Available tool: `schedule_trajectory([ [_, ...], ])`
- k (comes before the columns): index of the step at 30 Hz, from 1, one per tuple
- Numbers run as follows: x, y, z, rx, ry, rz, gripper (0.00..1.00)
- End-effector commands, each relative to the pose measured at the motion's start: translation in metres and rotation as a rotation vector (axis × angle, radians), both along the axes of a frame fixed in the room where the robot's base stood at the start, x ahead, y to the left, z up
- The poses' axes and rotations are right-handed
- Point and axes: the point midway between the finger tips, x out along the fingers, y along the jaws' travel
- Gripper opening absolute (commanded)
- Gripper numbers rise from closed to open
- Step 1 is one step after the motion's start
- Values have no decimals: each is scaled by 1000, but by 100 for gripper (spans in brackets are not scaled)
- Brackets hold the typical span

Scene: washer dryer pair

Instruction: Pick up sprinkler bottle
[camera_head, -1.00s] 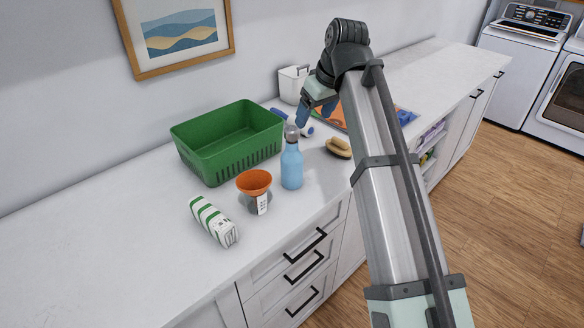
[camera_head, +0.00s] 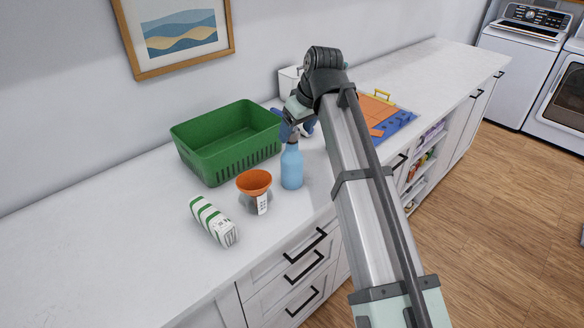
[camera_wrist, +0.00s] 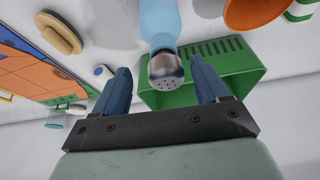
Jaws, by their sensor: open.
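The sprinkler bottle (camera_head: 292,168) is light blue and stands upright on the white counter. Its perforated metal cap (camera_wrist: 166,72) faces the wrist camera. My gripper (camera_head: 291,126) is at the top of the bottle in the head view, hiding most of the cap. In the wrist view my gripper (camera_wrist: 160,66) is open, with one blue finger on each side of the cap. Gaps show between the cap and both fingers, the left one wider. The fingers are not closed on the bottle.
A green basket (camera_head: 200,160) stands close behind and left of the bottle. An orange-topped cup (camera_head: 254,183) stands just left of it, and a green-striped packet (camera_head: 213,222) lies farther left. A tan oval object (camera_wrist: 58,33) and a colourful board (camera_head: 393,125) are to the right.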

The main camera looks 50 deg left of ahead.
Motion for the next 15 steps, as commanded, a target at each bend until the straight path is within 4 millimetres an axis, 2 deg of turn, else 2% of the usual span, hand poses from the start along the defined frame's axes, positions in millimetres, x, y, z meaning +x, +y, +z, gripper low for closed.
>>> schedule_trajectory([
  [5, -2, 5, -11, 0, 0, 0, 74],
  [12, -5, 18, -40, -1, 1, 0, 74],
  [15, -5, 21, -46, -1, 0, 0, 74],
])
